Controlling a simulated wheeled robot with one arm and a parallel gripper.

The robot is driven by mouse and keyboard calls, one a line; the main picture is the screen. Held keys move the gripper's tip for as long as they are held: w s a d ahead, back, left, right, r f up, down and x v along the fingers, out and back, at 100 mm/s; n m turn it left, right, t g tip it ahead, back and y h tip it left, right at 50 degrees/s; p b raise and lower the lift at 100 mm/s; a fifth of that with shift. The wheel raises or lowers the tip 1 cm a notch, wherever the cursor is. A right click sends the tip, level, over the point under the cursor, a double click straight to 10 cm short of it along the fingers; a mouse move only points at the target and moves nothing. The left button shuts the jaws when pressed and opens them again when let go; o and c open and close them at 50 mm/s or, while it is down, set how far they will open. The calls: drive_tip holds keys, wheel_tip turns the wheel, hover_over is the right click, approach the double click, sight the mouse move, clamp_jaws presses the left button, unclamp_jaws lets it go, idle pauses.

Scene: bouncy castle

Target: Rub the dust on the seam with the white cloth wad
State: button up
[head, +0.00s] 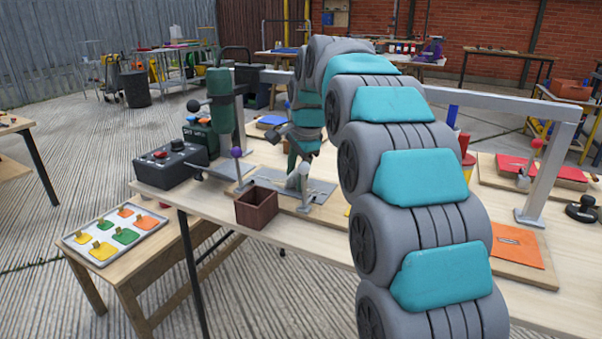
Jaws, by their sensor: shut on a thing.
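My arm curves up and over, and my gripper (300,156) points down over the workbench, behind the brown box. It is shut on a small whitish thing, seemingly the white cloth wad (303,169), low over a grey metal plate (265,180) on a wooden board. The wad is small here, and I cannot tell whether it touches the surface below. I cannot make out the dust or the seam at this size.
A brown open box (257,210) stands at the bench's front edge. A dark control box (170,165) and a green upright machine (221,105) stand left. A tray of coloured pieces (114,238) lies on a lower table. A grey metal frame (548,150) rises at right.

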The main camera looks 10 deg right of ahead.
drive_tip(key=shift+w+a+r, duration=0.1)
drive_tip(key=shift+w+a, duration=0.3)
drive_tip(key=shift+a, duration=0.2)
drive_tip(key=shift+w+a, duration=0.4)
drive_tip(key=shift+a, duration=0.15)
drive_tip(key=shift+w+a, duration=0.45)
drive_tip(key=shift+a, duration=0.2)
drive_tip(key=shift+w+a, duration=0.45)
drive_tip(key=shift+a, duration=0.2)
drive_tip(key=shift+d, duration=0.15)
drive_tip(key=shift+s+d+f, duration=0.15)
drive_tip(key=shift+s+d, duration=0.75)
drive_tip(key=shift+d, duration=0.25)
drive_tip(key=shift+s+d+f, duration=0.1)
drive_tip(key=shift+s+d, duration=0.8)
drive_tip(key=shift+d, duration=0.25)
drive_tip(key=shift+s+d+r+b, duration=0.1)
drive_tip(key=shift+s+d+b, duration=0.1)
drive_tip(key=shift+s+d, duration=0.25)
drive_tip(key=shift+s+d+r+b, duration=0.15)
drive_tip(key=shift+s+d, duration=0.1)
drive_tip(key=shift+d, duration=0.35)
drive_tip(key=shift+s+d+f, duration=0.1)
drive_tip(key=shift+s+d, duration=0.5)
drive_tip(key=shift+d, duration=0.25)
drive_tip(key=shift+s+d, duration=0.6)
drive_tip(key=shift+d, duration=0.2)
